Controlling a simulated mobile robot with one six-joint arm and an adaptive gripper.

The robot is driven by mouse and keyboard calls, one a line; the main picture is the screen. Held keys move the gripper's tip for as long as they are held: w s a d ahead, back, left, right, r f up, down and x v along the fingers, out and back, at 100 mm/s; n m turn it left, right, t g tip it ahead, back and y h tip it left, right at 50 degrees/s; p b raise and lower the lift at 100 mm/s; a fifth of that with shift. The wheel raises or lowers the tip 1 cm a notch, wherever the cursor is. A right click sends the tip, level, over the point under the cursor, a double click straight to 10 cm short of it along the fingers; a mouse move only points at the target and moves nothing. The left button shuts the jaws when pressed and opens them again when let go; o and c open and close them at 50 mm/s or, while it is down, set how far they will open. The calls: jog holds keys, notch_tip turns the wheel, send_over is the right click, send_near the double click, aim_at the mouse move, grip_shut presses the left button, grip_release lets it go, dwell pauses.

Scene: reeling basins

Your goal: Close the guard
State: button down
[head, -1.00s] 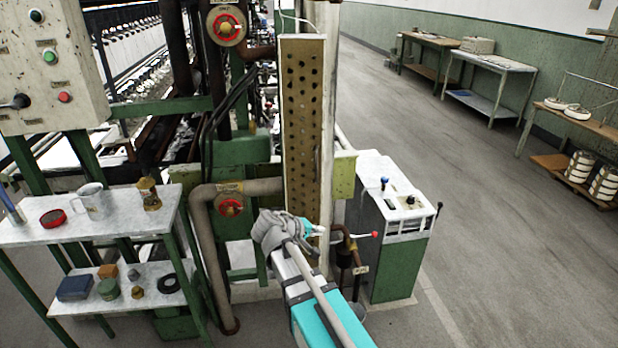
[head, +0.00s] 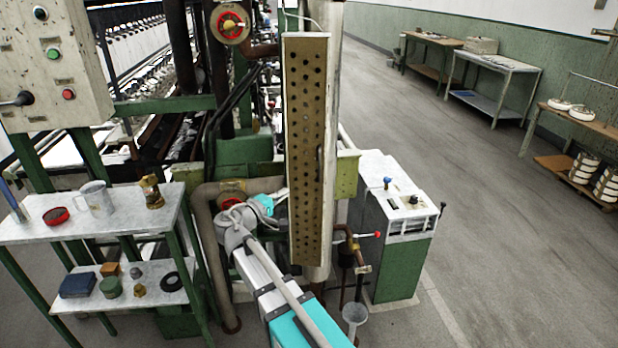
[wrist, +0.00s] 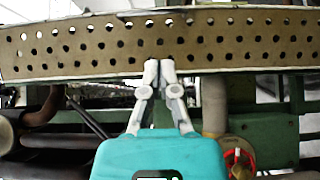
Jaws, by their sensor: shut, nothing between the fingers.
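The guard is a tall, narrow perforated panel (head: 307,110), brown with a pale frame, standing upright beside the pillar. A small handle shows near its right edge. It stands out from the machine frame, with a gap at its left side. In the wrist view the panel (wrist: 90,48) runs across the top of the picture. My gripper (wrist: 160,65) is shut and empty, its tips overlapping the panel's lower edge there; I cannot tell whether they touch. In the head view my teal wrist is left of the panel, and the fingertips are hidden behind it.
A pipe with a red valve (head: 232,200) is close behind my wrist. A green-and-white cabinet (head: 405,250) stands right of the guard, with a red-tipped lever and funnel nearby. A shelf table (head: 130,215) with small items is at left.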

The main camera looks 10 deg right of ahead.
aim_at(314, 174)
jog(key=shift+x, duration=7)
